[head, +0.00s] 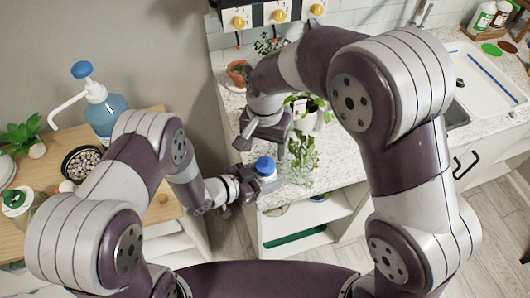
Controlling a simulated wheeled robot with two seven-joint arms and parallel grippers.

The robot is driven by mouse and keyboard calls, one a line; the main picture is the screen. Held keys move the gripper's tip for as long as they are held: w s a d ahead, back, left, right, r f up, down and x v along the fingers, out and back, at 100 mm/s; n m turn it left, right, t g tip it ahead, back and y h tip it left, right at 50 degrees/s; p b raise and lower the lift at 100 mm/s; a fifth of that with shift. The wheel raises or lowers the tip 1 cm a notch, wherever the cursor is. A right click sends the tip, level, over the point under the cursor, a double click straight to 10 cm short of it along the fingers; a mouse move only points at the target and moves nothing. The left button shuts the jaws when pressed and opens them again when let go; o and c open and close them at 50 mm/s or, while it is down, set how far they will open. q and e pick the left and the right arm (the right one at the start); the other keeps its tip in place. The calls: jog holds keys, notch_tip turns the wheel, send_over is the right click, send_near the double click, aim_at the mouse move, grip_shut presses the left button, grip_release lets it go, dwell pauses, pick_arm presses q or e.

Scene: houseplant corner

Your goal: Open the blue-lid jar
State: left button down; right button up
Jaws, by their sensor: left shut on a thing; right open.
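The jar has a blue lid (265,166) on top and a pale, clear-looking body (271,182), partly hidden by my gripper. It looks upright, near the front edge of the speckled counter; whether it touches the counter is hard to tell. My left gripper (254,183) is shut on the jar's body from the left side. My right gripper (262,144) is open, pointing down just above and behind the lid, apart from it and holding nothing.
Leafy plants (302,150) stand on the counter (345,160) close to the right of the jar. A sink (485,80) is at far right. The wooden table (50,217) at left holds a blue pump bottle (107,115) and a pebble bowl (82,160). Open shelves are below the counter.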

aim_at(265, 165)
jog(key=shift+r+m, duration=0.7)
jog(key=shift+d, duration=0.1)
notch_tip(265, 165, down, 8)
jog(key=shift+r, duration=0.2)
